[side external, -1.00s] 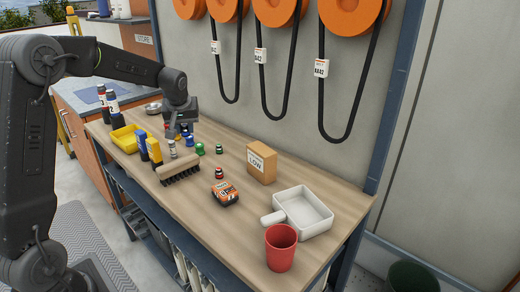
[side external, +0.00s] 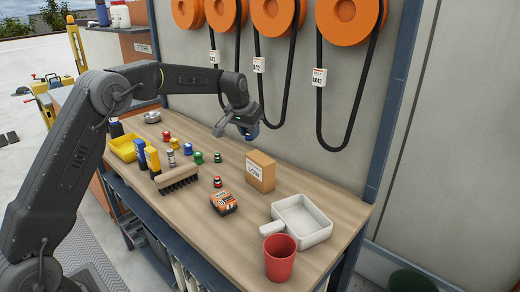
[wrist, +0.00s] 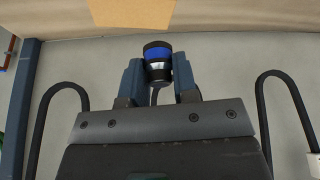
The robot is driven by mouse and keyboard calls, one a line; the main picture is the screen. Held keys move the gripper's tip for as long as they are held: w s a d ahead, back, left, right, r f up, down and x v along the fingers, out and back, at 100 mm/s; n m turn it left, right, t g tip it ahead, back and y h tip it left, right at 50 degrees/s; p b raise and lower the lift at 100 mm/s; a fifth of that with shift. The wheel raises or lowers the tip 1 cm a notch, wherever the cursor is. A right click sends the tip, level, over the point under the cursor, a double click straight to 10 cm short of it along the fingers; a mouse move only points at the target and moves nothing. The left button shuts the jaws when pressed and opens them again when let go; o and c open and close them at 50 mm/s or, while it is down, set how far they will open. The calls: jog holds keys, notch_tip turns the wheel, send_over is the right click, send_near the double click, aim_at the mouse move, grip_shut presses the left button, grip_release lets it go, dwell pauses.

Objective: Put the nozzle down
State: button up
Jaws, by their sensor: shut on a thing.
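A nozzle with a blue band, black end and silver section (wrist: 158,62) is between the fingers of my gripper (wrist: 158,85) in the wrist view. In the side view my gripper (side external: 250,126) is shut on this blue nozzle (side external: 251,134), held in the air behind and above the cardboard box, near the wall. Other small nozzles stand on the bench: a red one (side external: 167,136), a blue one (side external: 187,149), a green one (side external: 198,158) and a red one nearer the front (side external: 217,182).
The cardboard box (side external: 261,172) marked LOW stands below my gripper. A brush (side external: 177,179), orange pack (side external: 223,203), white tray (side external: 318,238), red cup (side external: 280,257) and yellow bin (side external: 122,148) are on the wooden bench (side external: 245,240). Black hoses hang on the wall.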

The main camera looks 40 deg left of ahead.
aim_at(262, 156)
jog(key=w+d+f, duration=0.2)
jog(key=shift+d, duration=0.35)
jog(key=shift+f, duration=2)
jog(key=shift+f, duration=0.15)
jog(key=o, duration=0.9)
jog(key=shift+o, duration=0.2)
jog(key=v, duration=1.2)
jog(key=shift+r, duration=0.3)
